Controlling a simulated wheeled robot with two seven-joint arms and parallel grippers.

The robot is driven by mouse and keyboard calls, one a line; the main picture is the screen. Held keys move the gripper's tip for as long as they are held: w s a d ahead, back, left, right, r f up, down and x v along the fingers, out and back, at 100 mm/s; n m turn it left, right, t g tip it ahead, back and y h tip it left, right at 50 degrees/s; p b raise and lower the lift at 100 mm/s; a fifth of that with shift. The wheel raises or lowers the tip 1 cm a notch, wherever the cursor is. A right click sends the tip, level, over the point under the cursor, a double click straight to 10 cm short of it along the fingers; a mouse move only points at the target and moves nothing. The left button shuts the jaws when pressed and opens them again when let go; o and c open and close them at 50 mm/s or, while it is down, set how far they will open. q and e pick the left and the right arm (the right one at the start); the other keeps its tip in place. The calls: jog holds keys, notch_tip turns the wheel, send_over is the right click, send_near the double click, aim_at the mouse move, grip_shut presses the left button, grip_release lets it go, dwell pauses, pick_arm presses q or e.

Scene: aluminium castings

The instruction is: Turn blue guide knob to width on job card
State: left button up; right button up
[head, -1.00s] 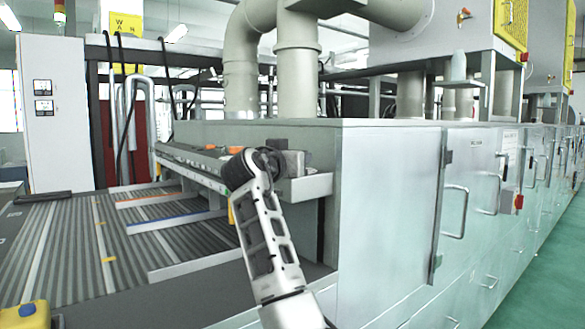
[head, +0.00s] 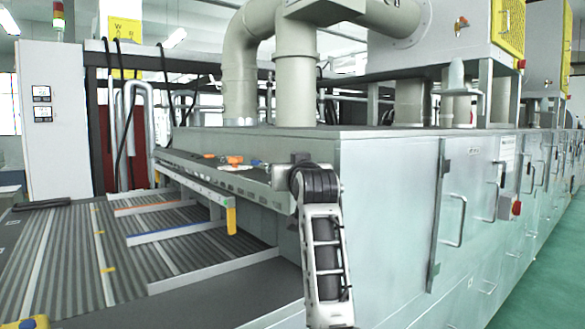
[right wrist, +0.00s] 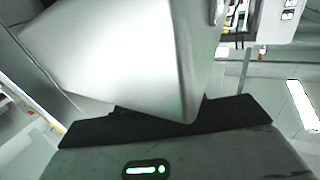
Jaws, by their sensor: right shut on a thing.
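The blue guide knob (head: 256,162) shows as a small blue spot on the ledge beside the conveyor, just right of an orange knob (head: 235,160). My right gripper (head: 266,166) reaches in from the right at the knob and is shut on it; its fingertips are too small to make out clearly. In the right wrist view a large pale block fills the middle and hides the fingertips. A blue guide rail (head: 165,230) and an orange guide rail (head: 150,208) lie across the ribbed conveyor. My left gripper is out of view. I cannot make out a job card.
The ribbed conveyor bed (head: 75,260) spreads at left. A long rail (head: 195,188) with a yellow end runs beside the ledge. The metal oven housing (head: 390,220) stands close right of my arm.

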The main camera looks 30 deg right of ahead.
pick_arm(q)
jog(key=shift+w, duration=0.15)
pick_arm(e)
jog(key=o, duration=0.9)
jog(key=shift+s+a, duration=0.2)
jog(key=shift+s, duration=0.35)
pick_arm(q)
jog(key=b, duration=0.1)
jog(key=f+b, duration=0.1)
jog(key=b, duration=0.1)
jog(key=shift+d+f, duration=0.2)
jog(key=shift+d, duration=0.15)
pick_arm(e)
jog(key=v, duration=1.4)
jog(key=shift+s+a, duration=0.15)
jog(key=shift+s, duration=0.2)
